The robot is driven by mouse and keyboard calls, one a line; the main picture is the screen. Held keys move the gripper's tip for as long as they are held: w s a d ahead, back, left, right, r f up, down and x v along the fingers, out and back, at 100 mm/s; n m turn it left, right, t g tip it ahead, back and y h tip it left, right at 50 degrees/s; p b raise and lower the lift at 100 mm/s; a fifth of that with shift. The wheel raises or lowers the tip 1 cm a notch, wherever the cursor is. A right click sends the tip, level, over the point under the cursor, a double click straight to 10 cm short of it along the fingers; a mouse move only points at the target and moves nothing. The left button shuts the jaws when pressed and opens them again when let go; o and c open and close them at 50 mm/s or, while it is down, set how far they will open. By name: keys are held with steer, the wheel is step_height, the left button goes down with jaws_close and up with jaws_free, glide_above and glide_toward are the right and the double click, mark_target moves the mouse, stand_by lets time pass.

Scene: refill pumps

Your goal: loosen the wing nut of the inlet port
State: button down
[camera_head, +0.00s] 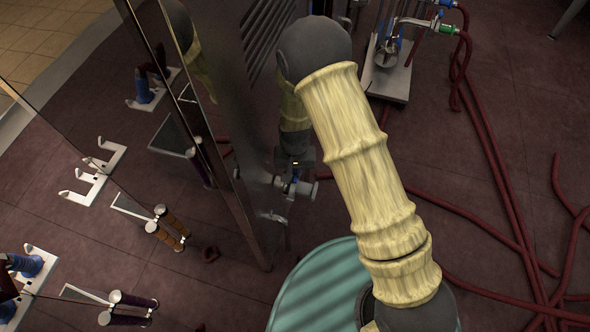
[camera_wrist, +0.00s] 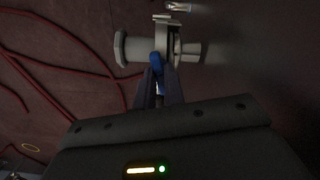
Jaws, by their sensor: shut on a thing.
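The inlet port (camera_wrist: 135,48) is a pale grey, flanged pipe stub with a clamp (camera_wrist: 166,30) around its middle, in the upper middle of the wrist view. It comes out of the dark panel at the right. The blue wing nut (camera_wrist: 156,58) sits at the clamp's near side. My gripper (camera_wrist: 159,78) is shut on the wing nut, its fingers partly hiding it. In the head view the port (camera_head: 306,189) is small beside the shiny panel, below my gripper (camera_head: 292,174), whose fingertips are hard to make out there.
The tall metal panel (camera_head: 228,120) stands close to the left of my arm. A teal round drum (camera_head: 312,290) is below it. Dark red hoses (camera_head: 492,150) lie across the floor at right. A stand with a pump (camera_head: 390,82) is at upper right.

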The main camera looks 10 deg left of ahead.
steer(key=n, duration=0.4)
steer(key=shift+n, duration=0.3)
steer(key=n, duration=0.4)
steer(key=shift+n, duration=0.3)
steer(key=n, duration=0.8)
steer(key=n+p, duration=0.1)
steer(key=n, duration=0.3)
steer(key=shift+r+n, duration=0.1)
steer(key=shift+n, duration=0.2)
steer(key=n+p, duration=0.1)
steer(key=n, duration=0.2)
steer(key=shift+n, duration=0.3)
steer(key=n+p, duration=0.1)
steer(key=n, duration=0.2)
steer(key=shift+n+p, duration=0.3)
steer(key=shift+p, duration=0.1)
steer(key=shift+n+p, duration=0.8)
steer(key=shift+n, duration=1.1)
